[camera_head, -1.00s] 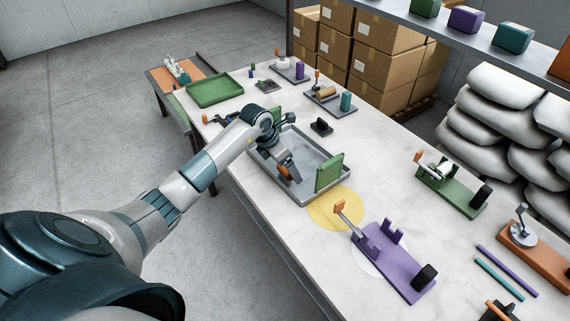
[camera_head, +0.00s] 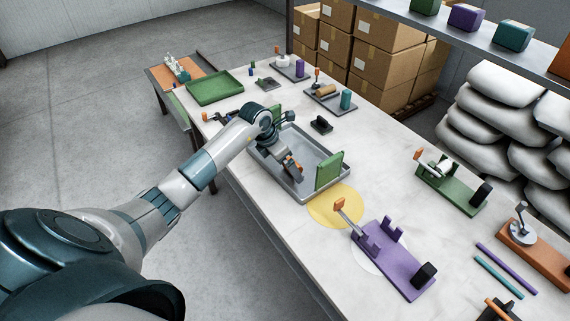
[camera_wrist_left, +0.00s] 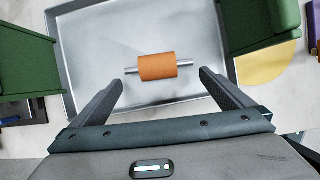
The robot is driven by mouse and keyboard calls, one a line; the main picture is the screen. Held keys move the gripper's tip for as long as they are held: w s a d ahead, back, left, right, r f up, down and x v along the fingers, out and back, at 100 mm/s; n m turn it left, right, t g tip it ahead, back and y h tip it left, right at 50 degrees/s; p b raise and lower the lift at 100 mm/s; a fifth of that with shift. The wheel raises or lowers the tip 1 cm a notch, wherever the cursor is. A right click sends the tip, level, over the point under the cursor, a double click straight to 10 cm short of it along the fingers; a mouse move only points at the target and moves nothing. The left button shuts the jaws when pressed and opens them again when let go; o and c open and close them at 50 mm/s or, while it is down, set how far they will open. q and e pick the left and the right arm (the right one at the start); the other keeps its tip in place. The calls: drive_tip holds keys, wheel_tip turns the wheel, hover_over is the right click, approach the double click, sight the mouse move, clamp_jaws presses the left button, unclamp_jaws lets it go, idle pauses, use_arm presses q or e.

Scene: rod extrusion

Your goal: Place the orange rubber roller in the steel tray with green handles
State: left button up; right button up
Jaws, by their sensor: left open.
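The steel tray (camera_head: 318,157) with green handles (camera_head: 329,171) stands on the table. The orange rubber roller (camera_wrist_left: 158,67) lies in it, its metal shaft ends showing on both sides in the left wrist view. The tray floor (camera_wrist_left: 101,39) is bare around it. My left gripper (camera_head: 295,174) is over the tray. In the wrist view its two fingers (camera_wrist_left: 161,88) are spread wide, the roller lying beyond and between the tips with gaps at both sides. In the head view the roller is mostly hidden by the gripper. My right gripper is not in view.
A purple stand (camera_head: 396,262) and a yellow disc (camera_head: 333,208) are near the tray on the right. A green tray (camera_head: 214,89), a green stand (camera_head: 452,190) and other small fixtures stand farther off.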

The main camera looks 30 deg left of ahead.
use_arm(q)
drive_tip(key=b+v, duration=0.2)
drive_tip(key=v, duration=0.9)
drive_tip(key=shift+s+r+b, duration=0.2)
drive_tip(key=shift+b, duration=0.2)
